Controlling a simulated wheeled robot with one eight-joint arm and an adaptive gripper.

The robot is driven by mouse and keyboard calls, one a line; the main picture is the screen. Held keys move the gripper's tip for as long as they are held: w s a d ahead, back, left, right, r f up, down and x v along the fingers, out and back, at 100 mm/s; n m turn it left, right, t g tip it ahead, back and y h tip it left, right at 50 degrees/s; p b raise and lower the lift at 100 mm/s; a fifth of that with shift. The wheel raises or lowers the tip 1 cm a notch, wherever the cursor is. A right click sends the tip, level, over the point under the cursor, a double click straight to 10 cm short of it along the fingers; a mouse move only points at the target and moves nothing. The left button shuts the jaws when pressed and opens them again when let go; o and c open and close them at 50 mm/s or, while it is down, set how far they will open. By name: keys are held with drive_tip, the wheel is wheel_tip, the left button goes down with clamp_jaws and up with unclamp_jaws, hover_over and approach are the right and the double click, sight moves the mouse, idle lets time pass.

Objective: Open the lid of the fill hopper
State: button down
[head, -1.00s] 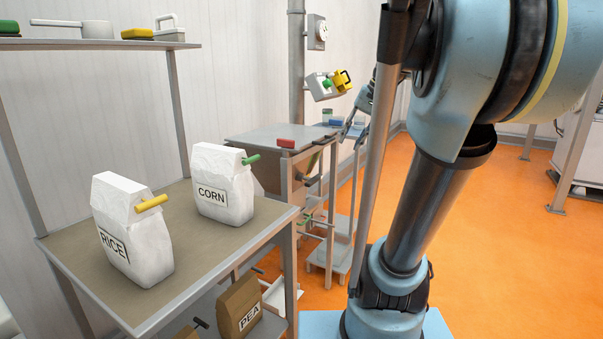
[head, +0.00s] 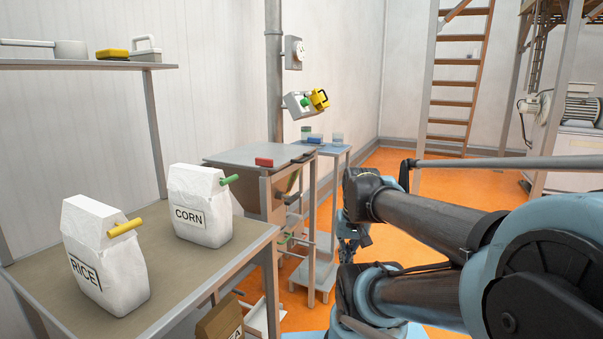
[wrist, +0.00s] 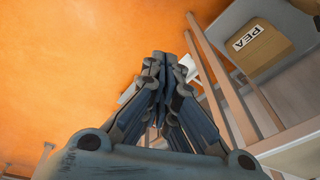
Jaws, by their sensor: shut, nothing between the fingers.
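The fill hopper (head: 274,196) stands beyond the near table in the head view. Its flat grey lid (head: 240,155) lies level on top and looks closed. A red block (head: 264,162), perhaps the lid's handle, sits near the lid's front edge. My gripper (head: 352,255) hangs low, to the right of the hopper and apart from it, partly hidden by my arm. In the wrist view my gripper (wrist: 165,65) points down over the orange floor, its fingers together and empty.
White RICE (head: 105,255) and CORN (head: 202,208) bags stand on the near table (head: 180,285). A brown PEA bag (wrist: 262,48) sits on its lower shelf. A small grey stand (head: 325,150) is behind the hopper. Orange floor is open at the right.

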drive_tip(key=w+a+r+m+y, duration=0.15)
drive_tip(key=w+r+m, duration=0.25)
drive_tip(key=w, duration=0.4)
drive_tip(key=w+a+r+m+t+y, duration=0.1)
drive_tip(key=w+r+m+y, duration=0.25)
drive_tip(key=w, duration=0.45)
drive_tip(key=w+a+r+m+y, duration=0.1)
drive_tip(key=w+a+r+m, duration=0.1)
drive_tip(key=w+r+m, duration=0.45)
drive_tip(key=w+d+m+t+y, duration=0.25)
drive_tip(key=w+d+m, duration=0.25)
drive_tip(key=w, duration=0.7)
drive_tip(key=w+d+m+t+y, duration=0.1)
drive_tip(key=w+d+m+y, duration=0.25)
drive_tip(key=w, duration=0.85)
drive_tip(key=w+x, duration=0.1)
drive_tip(key=x, duration=0.8)
drive_tip(key=shift+s+d+r+m+t+h, duration=0.1)
drive_tip(key=shift+r+m+t+h, duration=0.05)
drive_tip(key=shift+r, duration=0.8)
drive_tip(key=shift+s+d+r+m+t+h, duration=0.1)
drive_tip(key=shift+s+r+h, duration=0.05)
drive_tip(key=shift+r, duration=0.8)
drive_tip(key=shift+a, duration=0.1)
